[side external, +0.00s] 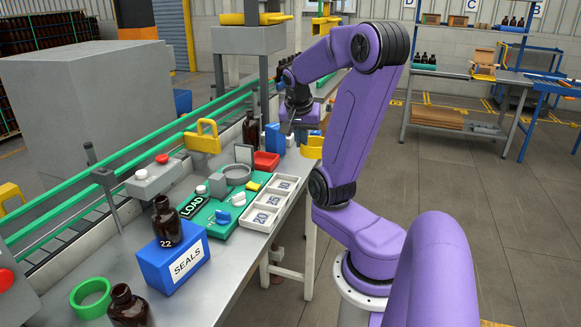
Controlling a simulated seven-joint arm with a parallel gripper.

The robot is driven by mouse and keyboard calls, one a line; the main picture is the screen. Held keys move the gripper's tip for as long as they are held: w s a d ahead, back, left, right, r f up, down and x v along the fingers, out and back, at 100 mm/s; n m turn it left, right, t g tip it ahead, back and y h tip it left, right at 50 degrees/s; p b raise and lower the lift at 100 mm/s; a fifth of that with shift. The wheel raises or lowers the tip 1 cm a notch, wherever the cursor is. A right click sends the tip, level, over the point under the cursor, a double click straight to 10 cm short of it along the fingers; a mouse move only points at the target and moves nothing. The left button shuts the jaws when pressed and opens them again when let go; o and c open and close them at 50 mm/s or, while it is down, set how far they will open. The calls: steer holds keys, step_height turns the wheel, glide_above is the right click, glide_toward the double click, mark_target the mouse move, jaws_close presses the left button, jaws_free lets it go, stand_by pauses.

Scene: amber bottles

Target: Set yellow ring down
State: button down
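A yellow ring (312,148) shows at the right edge of the long grey workbench, beside my purple arm link, which covers part of it. My gripper (294,128) points down above the far part of the bench, just left of and a little above the ring in the picture. The fingertips are small and dark and partly lost among a blue item and a dark bottle. I cannot tell whether they touch or hold anything, or whether the ring rests on the bench.
An amber bottle (251,130) and a red tray (266,161) stand near the gripper. A green ring (91,298) lies at the front left.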

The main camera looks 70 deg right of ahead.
steer(key=w+d+f, duration=0.8)
steer(key=d, duration=0.1)
steer(key=shift+w+d+f, duration=0.1)
steer(key=shift+w+f, duration=0.1)
steer(key=shift+f, duration=0.1)
steer(key=shift+w+d+f, duration=0.3)
steer(key=shift+f, duration=1.8)
steer(key=c, duration=1.3)
jaws_free()
steer(key=shift+f, duration=0.1)
